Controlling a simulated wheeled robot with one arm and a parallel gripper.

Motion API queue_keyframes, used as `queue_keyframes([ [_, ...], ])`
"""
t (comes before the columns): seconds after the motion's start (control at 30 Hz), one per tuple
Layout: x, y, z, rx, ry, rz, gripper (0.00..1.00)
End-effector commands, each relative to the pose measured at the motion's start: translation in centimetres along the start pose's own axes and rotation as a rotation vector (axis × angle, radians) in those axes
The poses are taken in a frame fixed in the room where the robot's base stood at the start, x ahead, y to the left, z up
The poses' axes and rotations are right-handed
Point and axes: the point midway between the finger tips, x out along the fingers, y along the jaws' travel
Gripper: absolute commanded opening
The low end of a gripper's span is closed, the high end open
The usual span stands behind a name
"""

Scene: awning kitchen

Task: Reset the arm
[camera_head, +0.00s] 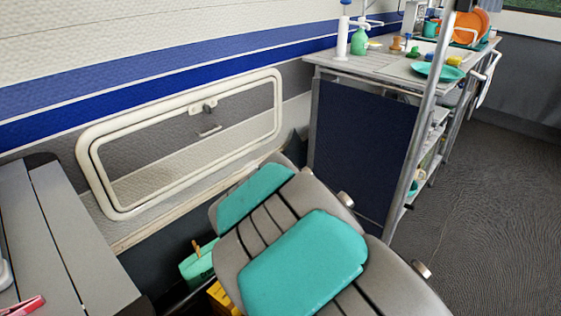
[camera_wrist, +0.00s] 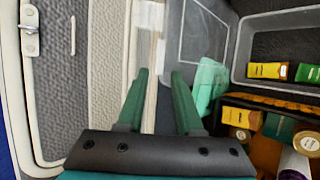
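My gripper (camera_wrist: 159,76) shows in the wrist view with two green fingers spread apart. The space between them is empty, so it is open. It points down past the pale hatch frame on its left toward the storage area below. My grey and teal arm fills the lower middle of the head view. My gripper cannot be made out in the head view.
A framed wall hatch (camera_head: 100,170) is left of my arm. A grey table (camera_head: 60,240) stands at lower left. A kitchen counter (camera_head: 335,62) with dishes stands behind. A grey bin (camera_wrist: 285,22) and a green item (camera_wrist: 207,84) lie below my gripper. Floor (camera_head: 490,220) is clear at right.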

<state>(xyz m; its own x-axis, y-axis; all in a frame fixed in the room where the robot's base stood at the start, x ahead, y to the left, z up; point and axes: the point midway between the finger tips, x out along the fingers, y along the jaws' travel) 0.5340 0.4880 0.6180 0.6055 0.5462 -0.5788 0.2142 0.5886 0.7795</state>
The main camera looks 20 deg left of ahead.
Motion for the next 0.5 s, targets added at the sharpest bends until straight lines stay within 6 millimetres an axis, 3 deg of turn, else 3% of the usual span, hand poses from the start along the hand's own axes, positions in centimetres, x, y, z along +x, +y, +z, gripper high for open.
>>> queue_keyframes([
  [0.17,-0.2,-0.1,0.6,0.011,-0.011,-0.003,0.35],
  [0.27,-1.1,-0.5,3.1,0.065,-0.062,-0.019,0.35],
  [0.37,-3.2,-1.5,7.8,0.175,-0.158,-0.043,0.35],
  [0.5,-7.9,-4.8,15.6,0.399,-0.337,-0.100,0.35],
])
